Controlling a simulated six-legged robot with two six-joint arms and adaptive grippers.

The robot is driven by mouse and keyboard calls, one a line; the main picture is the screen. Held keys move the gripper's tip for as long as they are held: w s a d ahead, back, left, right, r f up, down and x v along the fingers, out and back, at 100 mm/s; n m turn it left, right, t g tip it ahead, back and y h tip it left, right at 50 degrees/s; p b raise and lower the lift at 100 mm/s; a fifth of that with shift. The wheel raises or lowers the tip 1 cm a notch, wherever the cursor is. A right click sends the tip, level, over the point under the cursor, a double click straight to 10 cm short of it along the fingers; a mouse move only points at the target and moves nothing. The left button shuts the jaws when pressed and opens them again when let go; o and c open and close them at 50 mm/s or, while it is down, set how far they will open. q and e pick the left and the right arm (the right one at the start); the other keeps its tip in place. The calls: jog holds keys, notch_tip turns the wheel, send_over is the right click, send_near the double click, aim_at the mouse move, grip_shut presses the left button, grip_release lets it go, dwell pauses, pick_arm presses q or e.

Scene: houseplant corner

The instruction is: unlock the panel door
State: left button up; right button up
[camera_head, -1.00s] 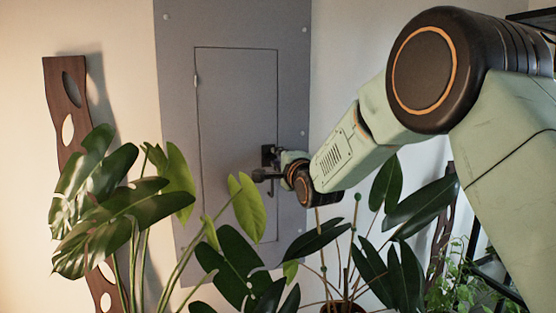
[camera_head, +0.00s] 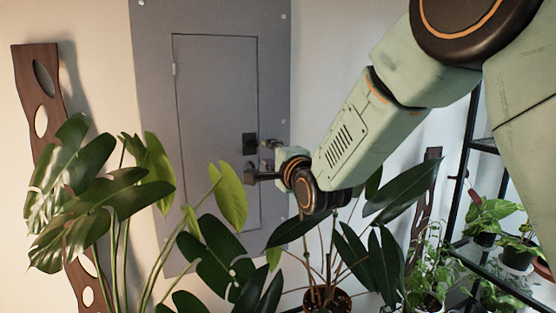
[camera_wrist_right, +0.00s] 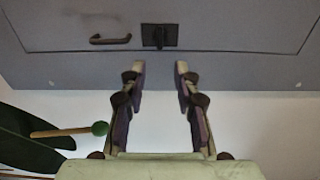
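The grey panel door (camera_head: 215,100) is shut flush in a grey wall panel (camera_head: 152,100). A black square latch (camera_head: 249,143) sits at the door's right edge; it also shows in the right wrist view (camera_wrist_right: 160,36). A dark bar handle (camera_wrist_right: 110,39) is beside it in the right wrist view; I cannot make it out in the head view. My right gripper (camera_head: 252,176) is just below the latch in the head view. In the wrist view its fingers (camera_wrist_right: 159,70) are apart and empty, with the latch beyond the fingertips, lined up between them. My left gripper is not in view.
A large leafy plant (camera_head: 85,190) stands in front of the panel at left. A potted plant (camera_head: 325,297) stands below my right arm. A dark wooden strip (camera_head: 40,100) is on the left wall. A black shelf (camera_head: 468,150) with several plants is at right. A green-tipped stick (camera_wrist_right: 75,131) is near the gripper.

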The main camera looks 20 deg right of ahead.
jog(key=s, duration=0.4)
jog(key=shift+s+d, duration=0.1)
jog(key=shift+s, duration=0.05)
dwell(0.4)
